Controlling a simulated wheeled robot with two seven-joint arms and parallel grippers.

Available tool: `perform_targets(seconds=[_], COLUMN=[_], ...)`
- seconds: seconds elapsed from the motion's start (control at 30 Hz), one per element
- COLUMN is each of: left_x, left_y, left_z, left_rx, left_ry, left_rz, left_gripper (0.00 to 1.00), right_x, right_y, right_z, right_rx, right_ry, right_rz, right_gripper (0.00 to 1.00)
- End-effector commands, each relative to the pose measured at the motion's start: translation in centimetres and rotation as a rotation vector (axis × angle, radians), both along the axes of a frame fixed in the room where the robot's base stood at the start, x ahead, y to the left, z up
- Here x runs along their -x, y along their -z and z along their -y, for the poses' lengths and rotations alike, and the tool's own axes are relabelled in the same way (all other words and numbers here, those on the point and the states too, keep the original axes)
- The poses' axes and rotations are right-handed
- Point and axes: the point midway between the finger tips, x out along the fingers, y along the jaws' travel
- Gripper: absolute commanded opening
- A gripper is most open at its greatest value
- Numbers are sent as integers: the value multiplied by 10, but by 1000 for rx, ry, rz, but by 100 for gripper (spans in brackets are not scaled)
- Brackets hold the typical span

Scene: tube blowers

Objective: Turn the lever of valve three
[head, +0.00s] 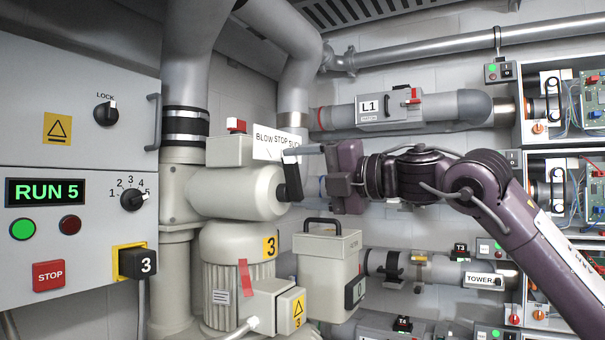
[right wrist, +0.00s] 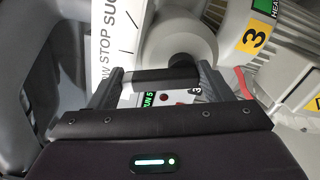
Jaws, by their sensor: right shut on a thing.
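Valve three is the cream valve body (head: 238,190) above the motor marked 3, with a white plate (head: 277,143) lettered BLOW, STOP and the start of a third word. My right gripper (head: 300,151) reaches in from the right and is shut on the lever. In the right wrist view the lever's black grip (right wrist: 165,73) lies across between the two fingers (right wrist: 162,84). The fingers and the gripper hide part of the lever in the head view. My left gripper is not in view.
A control panel (head: 60,125) at the left shows RUN 5, with a dial and a red STOP button (head: 48,275). A cream box (head: 327,262) with a black handle stands just below my right gripper. Pipe L1 (head: 372,108) runs behind, above my arm.

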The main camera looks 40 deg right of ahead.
Motion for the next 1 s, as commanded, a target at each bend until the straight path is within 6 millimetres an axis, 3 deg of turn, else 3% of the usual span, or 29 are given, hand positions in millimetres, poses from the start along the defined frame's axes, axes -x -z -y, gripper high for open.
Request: perform_targets(seconds=[0.43, 1.0], left_x=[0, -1], left_y=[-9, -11], left_z=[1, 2], left_rx=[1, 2], left_ry=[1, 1], left_rz=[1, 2], left_gripper=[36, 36], right_x=[-2, -3], right_y=[0, 1], right_z=[7, 9], right_rx=[-269, -330], right_ry=[-1, 0], right_rz=[-79, -96], right_gripper=[50, 50])
